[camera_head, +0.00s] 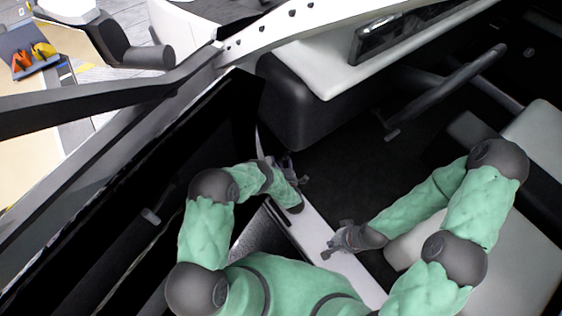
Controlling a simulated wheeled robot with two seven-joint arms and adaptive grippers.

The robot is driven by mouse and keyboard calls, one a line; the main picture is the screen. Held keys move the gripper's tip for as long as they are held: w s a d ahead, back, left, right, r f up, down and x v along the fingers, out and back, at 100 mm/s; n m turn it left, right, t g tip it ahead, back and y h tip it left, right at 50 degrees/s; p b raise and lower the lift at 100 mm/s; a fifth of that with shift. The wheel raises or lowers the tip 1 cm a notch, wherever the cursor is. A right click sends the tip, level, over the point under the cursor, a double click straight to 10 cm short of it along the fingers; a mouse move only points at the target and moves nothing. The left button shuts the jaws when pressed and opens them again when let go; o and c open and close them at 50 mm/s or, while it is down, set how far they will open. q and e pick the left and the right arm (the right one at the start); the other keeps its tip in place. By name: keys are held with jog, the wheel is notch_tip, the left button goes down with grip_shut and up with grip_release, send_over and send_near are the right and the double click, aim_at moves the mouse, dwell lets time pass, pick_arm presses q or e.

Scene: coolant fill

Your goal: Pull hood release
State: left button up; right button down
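The hood release cannot be made out in the head view; the dark footwell below the dashboard (330,85) shows no clear lever. My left gripper (292,167) is at the door opening, just below the dark end of the dashboard. It is small and dark against a dark background, so its fingers are hard to read and I cannot tell whether it touches anything. My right gripper (334,240) is over the white door sill, to the right of and nearer than the left one. Its fingers look spread, with nothing visible between them.
A steering wheel (445,92) and a screen (385,36) are at the upper right. A light seat (525,245) is close to my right arm. The open black door (110,235) is on the left. A tray (28,52) with orange and yellow items lies outside.

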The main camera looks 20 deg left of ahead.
pick_arm(q)
jog(key=shift+w+a+r, duration=0.1)
jog(key=shift+a+r, duration=0.05)
jog(key=shift+r, duration=0.05)
jog(key=shift+s+d, duration=0.4)
jog(key=shift+s, duration=0.05)
jog(key=v, duration=1.1)
jog(key=shift+s+f, duration=0.15)
